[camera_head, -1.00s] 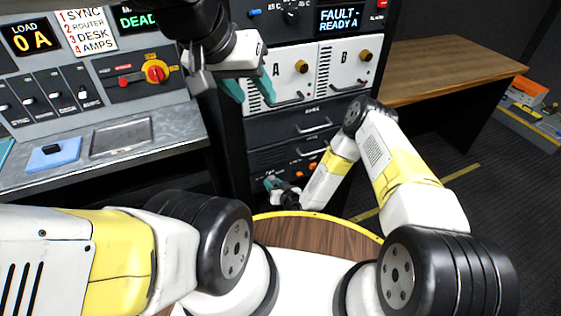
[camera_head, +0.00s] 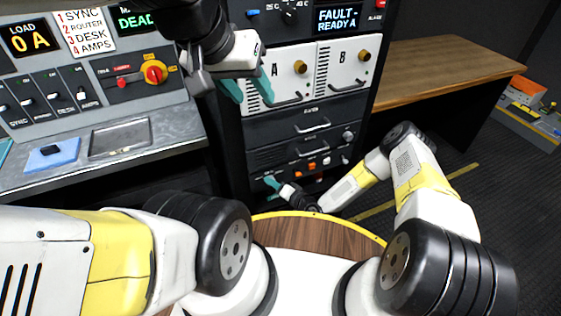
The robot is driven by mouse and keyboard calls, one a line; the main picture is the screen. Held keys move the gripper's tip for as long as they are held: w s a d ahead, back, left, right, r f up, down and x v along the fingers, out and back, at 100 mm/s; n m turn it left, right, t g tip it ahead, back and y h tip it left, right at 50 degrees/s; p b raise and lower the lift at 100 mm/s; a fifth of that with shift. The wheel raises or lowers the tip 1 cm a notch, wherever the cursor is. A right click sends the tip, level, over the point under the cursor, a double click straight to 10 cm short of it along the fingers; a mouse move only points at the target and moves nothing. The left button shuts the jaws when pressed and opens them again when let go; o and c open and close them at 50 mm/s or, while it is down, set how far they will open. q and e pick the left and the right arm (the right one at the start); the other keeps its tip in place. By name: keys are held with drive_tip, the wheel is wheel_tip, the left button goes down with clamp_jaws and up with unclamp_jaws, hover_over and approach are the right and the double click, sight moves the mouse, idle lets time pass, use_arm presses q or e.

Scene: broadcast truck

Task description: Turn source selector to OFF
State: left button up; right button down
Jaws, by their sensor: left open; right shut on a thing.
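My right gripper (camera_head: 272,183) is low at the left end of the rack's bottom panel (camera_head: 322,168), its teal fingers shut on a small part there that they hide. I cannot tell what that part is or where it points. My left gripper (camera_head: 247,90) is open and empty, pointing down in front of module A (camera_head: 284,68). No source selector label is readable. A black rotary knob (camera_head: 290,17) shows on the rack's top panel, and a red-and-yellow rotary switch (camera_head: 154,72) on the left console.
Module B (camera_head: 345,62) sits right of A. A drawer with a handle (camera_head: 312,125) lies below them. A display (camera_head: 338,17) reads FAULT, READY A. The left console desk holds a blue pad (camera_head: 68,153). A wooden table (camera_head: 440,65) stands at right.

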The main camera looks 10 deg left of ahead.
drive_tip(key=shift+d, duration=0.1)
idle(0.4)
drive_tip(key=c, duration=0.9)
unclamp_jaws()
drive_tip(key=shift+c, duration=0.2)
drive_tip(key=v, duration=0.7)
drive_tip(key=shift+s+d, duration=0.2)
drive_tip(key=shift+d, duration=0.1)
